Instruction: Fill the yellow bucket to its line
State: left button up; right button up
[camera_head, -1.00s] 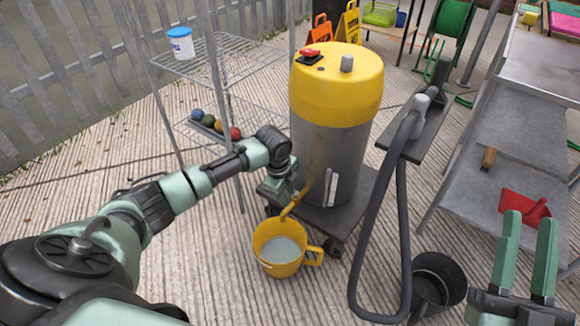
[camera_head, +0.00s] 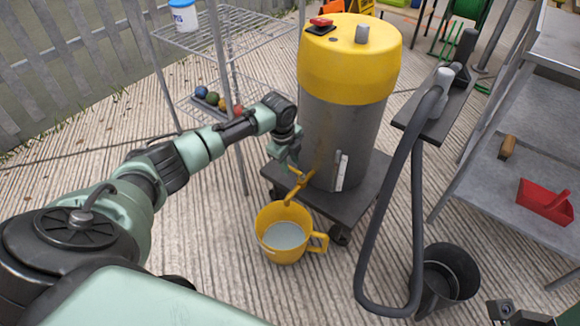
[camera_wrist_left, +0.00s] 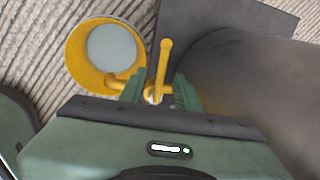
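The yellow bucket (camera_head: 268,246) stands upright on the decking, its handle to the right. Greyish water (camera_head: 284,236) is in it; no fill line can be made out. The steel tank (camera_head: 340,130) with a yellow lid stands behind it on a dark wheeled base. Its yellow tap (camera_head: 297,188) reaches out over the bucket. My left gripper (camera_head: 292,168) is at the tap. In the left wrist view its fingers (camera_wrist_left: 158,82) stand apart on either side of the tap (camera_wrist_left: 163,62), with visible gaps. The bucket (camera_wrist_left: 75,62) shows beyond. My right gripper's fingers are out of view.
A black bucket (camera_head: 452,272) stands right of the tank, beside a hanging grey hose (camera_head: 364,240). A wire rack (camera_head: 250,50) with coloured balls is behind my left arm.

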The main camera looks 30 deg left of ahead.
pick_arm(q)
jog(key=shift+w+f, duration=0.1)
jog(key=shift+f, duration=0.35)
jog(key=shift+c, duration=0.3)
grip_shut()
dwell(0.9)
